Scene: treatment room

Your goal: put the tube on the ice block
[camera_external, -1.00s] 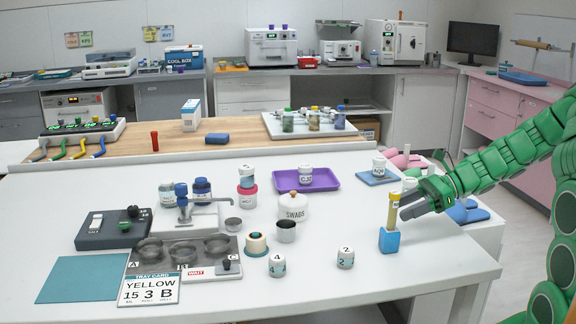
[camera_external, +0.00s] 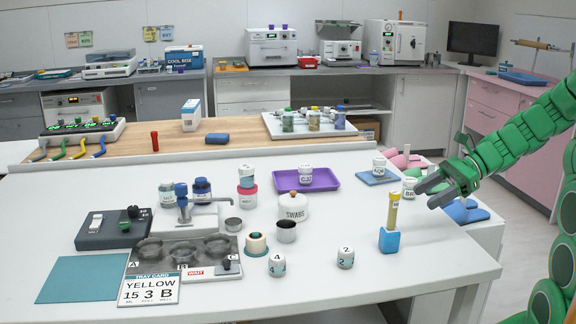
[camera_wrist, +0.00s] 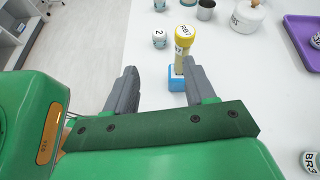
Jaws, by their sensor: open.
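The tube (camera_external: 393,209) has a yellow cap and stands upright on the small blue ice block (camera_external: 389,241) near the right end of the white table. In the wrist view the tube (camera_wrist: 182,47) shows its lettered yellow cap, with the blue block (camera_wrist: 176,82) under it. My gripper (camera_external: 422,197) is open and empty, up and to the right of the tube, apart from it. In the wrist view my gripper's two grey fingers (camera_wrist: 163,88) are spread wide, and the tube stands beyond them.
White jars numbered 2 (camera_external: 346,257) and 4 (camera_external: 277,265) stand left of the block. A metal cup (camera_external: 287,232), a swabs jar (camera_external: 293,207) and a purple tray (camera_external: 324,184) are further back. A white jar (camera_external: 409,187) stands behind the tube.

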